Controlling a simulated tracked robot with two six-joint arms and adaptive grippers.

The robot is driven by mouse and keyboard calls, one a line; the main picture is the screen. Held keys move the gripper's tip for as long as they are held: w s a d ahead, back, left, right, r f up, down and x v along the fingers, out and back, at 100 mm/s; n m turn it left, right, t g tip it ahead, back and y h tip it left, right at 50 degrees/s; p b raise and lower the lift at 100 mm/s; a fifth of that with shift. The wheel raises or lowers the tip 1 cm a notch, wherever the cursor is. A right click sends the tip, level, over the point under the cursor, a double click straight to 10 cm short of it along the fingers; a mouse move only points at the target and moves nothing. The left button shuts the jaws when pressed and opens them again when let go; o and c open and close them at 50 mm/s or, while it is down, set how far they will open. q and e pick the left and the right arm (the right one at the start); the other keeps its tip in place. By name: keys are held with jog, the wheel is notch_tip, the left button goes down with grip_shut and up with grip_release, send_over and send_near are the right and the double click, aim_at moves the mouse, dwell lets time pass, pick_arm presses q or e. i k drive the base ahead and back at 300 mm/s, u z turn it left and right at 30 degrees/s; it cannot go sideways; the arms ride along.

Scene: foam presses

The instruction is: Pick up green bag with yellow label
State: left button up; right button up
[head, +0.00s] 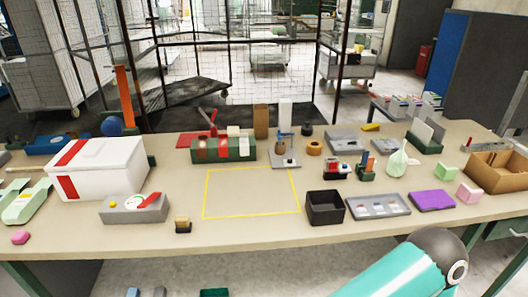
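A pale green bag-like thing (397,161) with a narrow, gathered top stands upright on the right half of the table, behind the purple pad. I cannot make out a yellow label on it. No other thing on the table clearly looks like a green bag with a yellow label. Neither of my grippers is in view. One teal-and-white link of my arm shows at the bottom right, in front of the table edge.
A small green rack (366,169) stands just left of the bag, a grey tray (378,207) and purple pad (432,200) in front. A green holder (425,139) is behind right, a cardboard box (501,170) far right. The yellow-outlined area (250,193) is clear.

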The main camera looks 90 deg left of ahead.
aim_at(26, 204)
jog(key=z, duration=0.6)
jog(key=i, duration=0.2)
jog(key=u, duration=2.4)
jog(key=i, duration=0.15)
jog(key=u, duration=1.8)
jog(key=i, duration=0.25)
jog(key=u, duration=1.5)
jog(key=k, duration=0.45)
jog(key=u, duration=0.55)
jog(key=i, duration=1.5)
jog(key=z, duration=0.5)
